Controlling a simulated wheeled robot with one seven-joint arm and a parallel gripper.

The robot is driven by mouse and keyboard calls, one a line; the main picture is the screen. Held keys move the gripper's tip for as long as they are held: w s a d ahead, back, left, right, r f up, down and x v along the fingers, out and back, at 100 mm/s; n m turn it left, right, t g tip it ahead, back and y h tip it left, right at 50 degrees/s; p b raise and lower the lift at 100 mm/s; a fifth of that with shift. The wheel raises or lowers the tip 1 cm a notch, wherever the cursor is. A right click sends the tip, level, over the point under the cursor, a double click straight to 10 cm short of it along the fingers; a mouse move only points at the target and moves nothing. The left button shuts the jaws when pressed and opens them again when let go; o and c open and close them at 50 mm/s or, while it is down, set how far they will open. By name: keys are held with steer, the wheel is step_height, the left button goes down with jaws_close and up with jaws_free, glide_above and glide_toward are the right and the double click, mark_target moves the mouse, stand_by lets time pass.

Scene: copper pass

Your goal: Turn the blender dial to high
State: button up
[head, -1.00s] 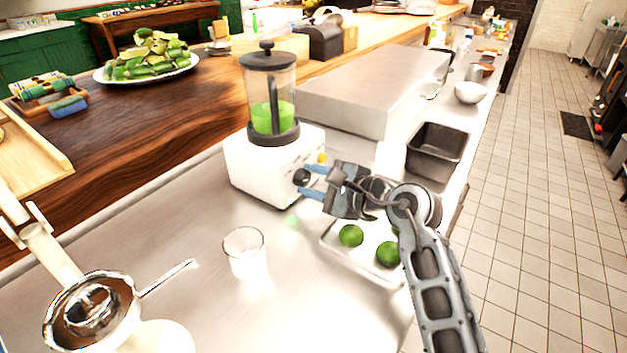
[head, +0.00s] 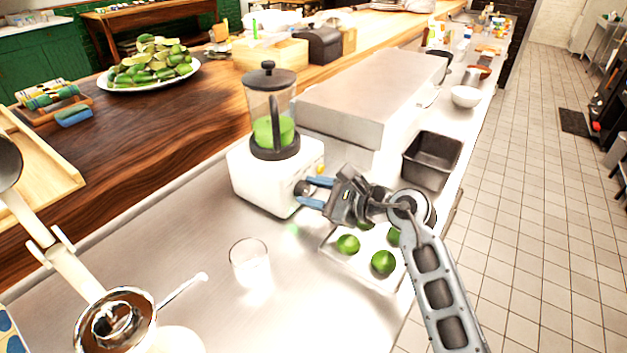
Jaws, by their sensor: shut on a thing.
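The blender has a white base (head: 262,178) and a clear jar (head: 270,110) with a dark lid, holding green liquid. It stands upright on the steel counter. Its dark round dial (head: 301,188) is on the front face of the base, towards the right. My gripper (head: 308,190) reaches in from the right, its blue-tipped fingers closed around the dial. The fingers partly cover the dial, so its pointer and setting marks cannot be read. A small yellow spot shows on the base just above the fingers.
A tray (head: 385,283) with several limes lies below my gripper. An empty glass (head: 249,262) stands in front of the blender. A citrus press (head: 115,318) is at the lower left. A dark metal pan (head: 430,160) and a large steel box (head: 350,115) stand behind.

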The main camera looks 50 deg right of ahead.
steer(key=shift+m+y+p, duration=0.45)
steer(key=shift+m+y, duration=0.05)
steer(key=shift+m, duration=0.5)
steer(key=m+y, duration=0.1)
steer(key=m, duration=0.1)
steer(key=shift+d+m, duration=0.1)
steer(key=shift+m, duration=0.3)
steer(key=m+y, duration=0.1)
steer(key=m, duration=0.1)
steer(key=shift+d+f+m+y, duration=0.1)
steer(key=shift+m+y, duration=0.2)
steer(key=shift+m, duration=0.1)
steer(key=shift+f+m+t+y, duration=0.1)
steer(key=shift+m+t+y, duration=0.4)
steer(key=shift+m, duration=0.9)
steer(key=shift+d, duration=0.1)
steer(key=o, duration=1)
